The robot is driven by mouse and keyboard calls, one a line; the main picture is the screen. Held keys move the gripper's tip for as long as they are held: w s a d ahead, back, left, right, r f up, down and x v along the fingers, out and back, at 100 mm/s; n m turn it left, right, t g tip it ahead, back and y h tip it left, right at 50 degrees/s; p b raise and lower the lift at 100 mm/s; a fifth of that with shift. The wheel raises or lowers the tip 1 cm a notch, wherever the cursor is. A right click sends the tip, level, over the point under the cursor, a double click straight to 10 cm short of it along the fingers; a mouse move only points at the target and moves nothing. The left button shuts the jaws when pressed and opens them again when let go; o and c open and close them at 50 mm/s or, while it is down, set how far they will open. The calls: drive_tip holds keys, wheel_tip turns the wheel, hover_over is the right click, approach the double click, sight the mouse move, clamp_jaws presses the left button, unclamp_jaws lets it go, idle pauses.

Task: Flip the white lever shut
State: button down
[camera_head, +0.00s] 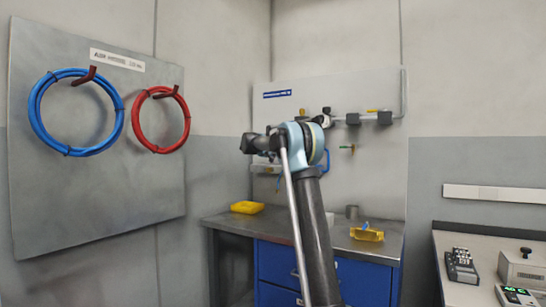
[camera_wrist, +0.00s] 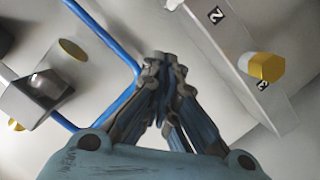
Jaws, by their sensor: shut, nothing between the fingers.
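My gripper (camera_wrist: 165,62) is shut and empty in the wrist view, its fingertips together close to the pale panel. A blue bent bar (camera_wrist: 108,38) runs just left of the fingertips; I cannot tell if they touch. I cannot clearly make out the white lever in either view. In the head view my arm covers the panel's middle and hides the fingers.
In the wrist view, a grey numbered rail (camera_wrist: 225,50) with a yellow knob (camera_wrist: 267,67) is at right and a grey block (camera_wrist: 35,95) at left. Below the panel, a bench (camera_head: 225,222) holds a yellow tray (camera_head: 247,207) and a yellow item (camera_head: 366,234). Hose coils hang at left.

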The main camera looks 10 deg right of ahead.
drive_tip(key=shift+s+d+f, duration=0.25)
drive_tip(key=shift+f, duration=0.3)
drive_tip(key=shift+s+d+f, duration=0.25)
drive_tip(key=shift+d+f, duration=0.05)
drive_tip(key=shift+f, duration=0.2)
drive_tip(key=shift+s+d+f, duration=0.25)
drive_tip(key=shift+f, duration=0.3)
drive_tip(key=shift+s+a, duration=0.1)
drive_tip(key=shift+a, duration=0.1)
